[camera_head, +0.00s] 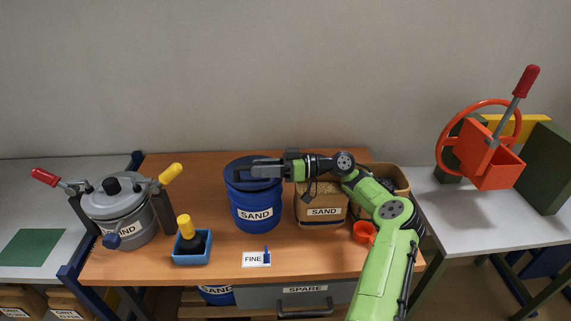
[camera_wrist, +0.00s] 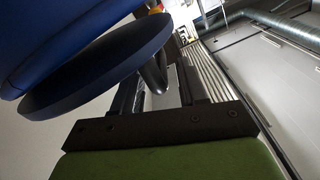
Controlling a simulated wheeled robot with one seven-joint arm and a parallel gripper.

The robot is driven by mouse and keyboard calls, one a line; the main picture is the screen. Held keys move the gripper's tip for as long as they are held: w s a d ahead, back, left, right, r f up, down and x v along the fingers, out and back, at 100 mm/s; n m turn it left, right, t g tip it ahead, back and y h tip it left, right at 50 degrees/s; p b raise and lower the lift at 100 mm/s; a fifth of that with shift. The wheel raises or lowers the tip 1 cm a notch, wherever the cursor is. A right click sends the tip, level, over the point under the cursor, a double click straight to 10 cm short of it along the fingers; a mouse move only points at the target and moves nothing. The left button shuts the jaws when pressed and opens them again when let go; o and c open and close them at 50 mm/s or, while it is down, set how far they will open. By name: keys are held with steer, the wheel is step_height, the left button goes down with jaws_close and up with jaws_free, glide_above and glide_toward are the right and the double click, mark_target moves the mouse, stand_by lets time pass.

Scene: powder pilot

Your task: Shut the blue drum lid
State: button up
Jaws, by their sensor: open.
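The blue drum (camera_head: 256,208), marked SAND, stands upright at the middle of the brown bench. Its dark blue lid (camera_head: 236,163) lies over the drum's top; I cannot tell whether it is fully seated. In the wrist view the lid (camera_wrist: 95,72) is a dark disc close against the brighter blue drum wall (camera_wrist: 50,30). My gripper (camera_head: 245,173) reaches in from the right, level, over the lid. It is open. A dark curved piece (camera_wrist: 154,72) shows between the fingers in the wrist view; I cannot tell whether it is part of the lid.
Right of the drum is a sand box (camera_head: 322,208), with an orange cup (camera_head: 365,232) in front. Left are a blue tray (camera_head: 192,257) with a yellow-handled tool and a clamped grey pot (camera_head: 125,222). A FINE card (camera_head: 256,259) lies in front. An orange wheel device (camera_head: 487,152) stands right.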

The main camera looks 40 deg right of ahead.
steer(key=p+v, duration=0.2)
steer(key=v, duration=1.1)
steer(key=shift+p, duration=0.35)
